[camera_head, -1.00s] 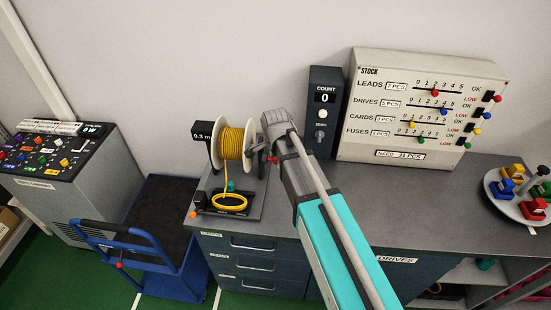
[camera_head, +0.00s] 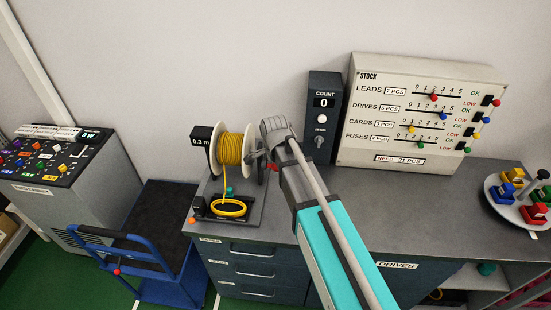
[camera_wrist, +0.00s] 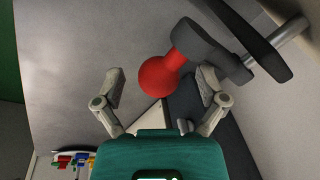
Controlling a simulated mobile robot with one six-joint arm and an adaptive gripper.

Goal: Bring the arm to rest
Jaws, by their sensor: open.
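My arm (camera_head: 340,240) reaches from the lower right across the bench to the cable spool stand. My gripper (camera_wrist: 160,84) is open and empty, beside the right side of the spool. The yellow cable spool (camera_head: 232,148) has a crank with a red ball knob (camera_wrist: 158,77). In the wrist view the knob appears between the spread fingers, with a gap to the left finger; contact on the right cannot be told. In the head view the red knob (camera_head: 275,167) shows just beside the gripper, whose fingertips are partly hidden by the wrist.
A counter box (camera_head: 323,95) reading 0 and a stock board (camera_head: 430,65) stand behind the arm. A round tray (camera_head: 505,208) with coloured pieces is at the right. A blue cart (camera_head: 150,220) and a control cabinet (camera_head: 65,200) stand left. The bench's middle right is clear.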

